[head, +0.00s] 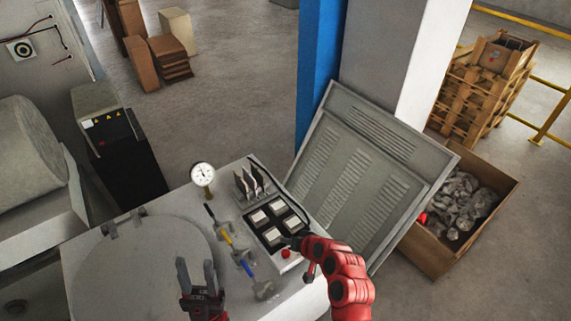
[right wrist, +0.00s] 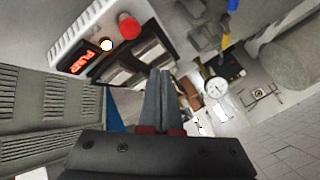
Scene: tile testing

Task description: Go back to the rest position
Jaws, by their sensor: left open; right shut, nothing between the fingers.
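My left gripper (head: 196,266) is open and empty, fingers pointing up, in front of the round lid on the grey machine. My right arm comes in red at the lower middle of the head view. Its gripper (head: 290,241) is low by the right edge of the button panel (head: 262,228). In the right wrist view the right gripper (right wrist: 161,75) is shut with nothing between its fingers, and the panel's switches lie behind the fingertips. I cannot tell whether it touches the panel. A red button (head: 285,254) sits at the panel's near end; it also shows in the right wrist view (right wrist: 129,26).
The grey machine (head: 92,277) carries a round gauge (head: 203,174) and blue and yellow handled levers (head: 243,256). A grey louvred panel (head: 348,170) leans behind my right arm. A box of rubble (head: 430,253) stands at the right.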

